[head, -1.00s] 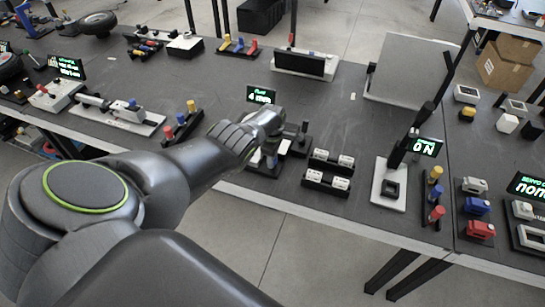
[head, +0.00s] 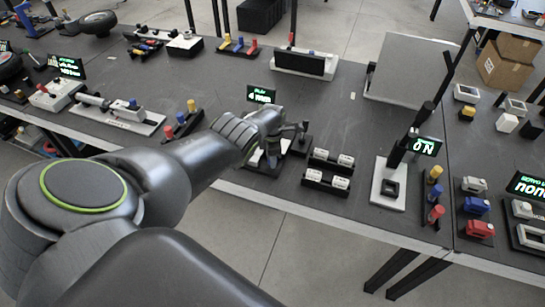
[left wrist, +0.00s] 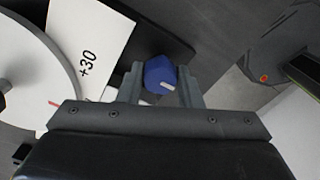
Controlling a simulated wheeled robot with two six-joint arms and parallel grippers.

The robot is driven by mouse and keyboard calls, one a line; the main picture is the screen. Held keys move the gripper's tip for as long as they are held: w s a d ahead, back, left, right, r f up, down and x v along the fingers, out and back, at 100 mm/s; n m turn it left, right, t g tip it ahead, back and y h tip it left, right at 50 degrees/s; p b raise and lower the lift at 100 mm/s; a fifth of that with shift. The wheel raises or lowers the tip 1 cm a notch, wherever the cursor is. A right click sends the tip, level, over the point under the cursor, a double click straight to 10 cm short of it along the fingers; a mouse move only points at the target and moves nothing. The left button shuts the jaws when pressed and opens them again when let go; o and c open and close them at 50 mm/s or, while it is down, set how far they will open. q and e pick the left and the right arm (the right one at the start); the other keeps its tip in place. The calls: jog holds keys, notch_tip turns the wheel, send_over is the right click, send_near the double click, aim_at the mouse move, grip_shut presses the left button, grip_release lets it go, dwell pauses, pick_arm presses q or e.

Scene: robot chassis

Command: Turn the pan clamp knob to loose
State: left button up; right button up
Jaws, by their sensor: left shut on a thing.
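A blue knob (left wrist: 160,74) with a white pointer line shows between the fingers of my left gripper (left wrist: 159,82) in the left wrist view. The fingers are closed on its two sides, and the pointer line slants slightly. A white plate (left wrist: 92,45) marked "+30" and a round pale disc (left wrist: 30,75) are beside the knob. My wrist hides most of that device and the knob. My right gripper is not in view.
Just right of my left gripper stands a black rack (head: 328,170) with white blocks. Further right are a white-based lever device (head: 390,187) and colored pegs (head: 435,192). Red and yellow pegs (head: 184,122) stand to the left. The grey table is fairly clear behind the display.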

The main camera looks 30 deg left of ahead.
pick_arm(q)
jog(key=shift+w+r, duration=0.1)
jog(key=o, duration=1)
notch_tip(320, 180, up, 6)
jog(key=p, duration=0.6)
jog(key=shift+r+p, duration=0.3)
jog(key=shift+r, duration=5.35)
